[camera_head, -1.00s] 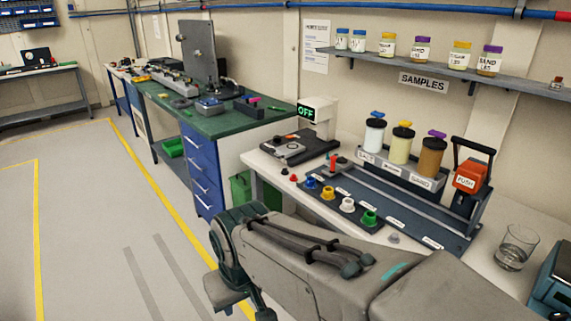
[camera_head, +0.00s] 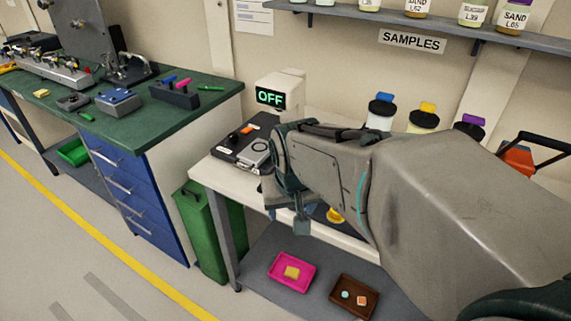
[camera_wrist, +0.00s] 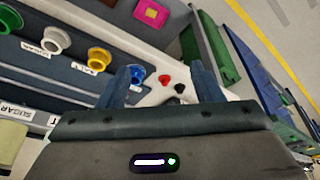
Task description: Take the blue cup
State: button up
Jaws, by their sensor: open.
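The blue cup (camera_wrist: 137,75) shows in the wrist view just beside the tip of my left finger, which partly overlaps it. It sits at the end of a row on a dark panel, by the yellow cup (camera_wrist: 98,58), which is labelled SALT. In the head view the blue cup is hidden behind my arm. My gripper (camera_wrist: 161,75) is open and empty above the bench, with its fingers apart. In the head view my gripper (camera_head: 300,222) hangs at the bench's front edge.
A white cup (camera_wrist: 55,40) and a green cup (camera_wrist: 9,18) continue the row. Small red and black knobs (camera_wrist: 165,79) lie between my fingers' view lines. A pink tray (camera_head: 292,272) and a brown tray (camera_head: 354,298) lie on the lower shelf. A green bin (camera_head: 205,235) stands left.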

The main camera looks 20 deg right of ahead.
jog(key=w+d+m+h, duration=0.1)
jog(key=w+d+m, duration=0.3)
jog(key=w+d, duration=0.35)
jog(key=shift+t, duration=0.3)
jog(key=x, duration=0.8)
jog(key=shift+w+d, duration=0.1)
jog(key=shift+d, duration=0.25)
jog(key=shift+w+x, duration=0.15)
jog(key=shift+x, duration=1.35)
jog(key=shift+w+x, duration=0.2)
jog(key=shift+x, duration=1.3)
jog(key=shift+a+r, duration=0.1)
jog(key=shift+a, duration=0.05)
jog(key=c, duration=0.9)
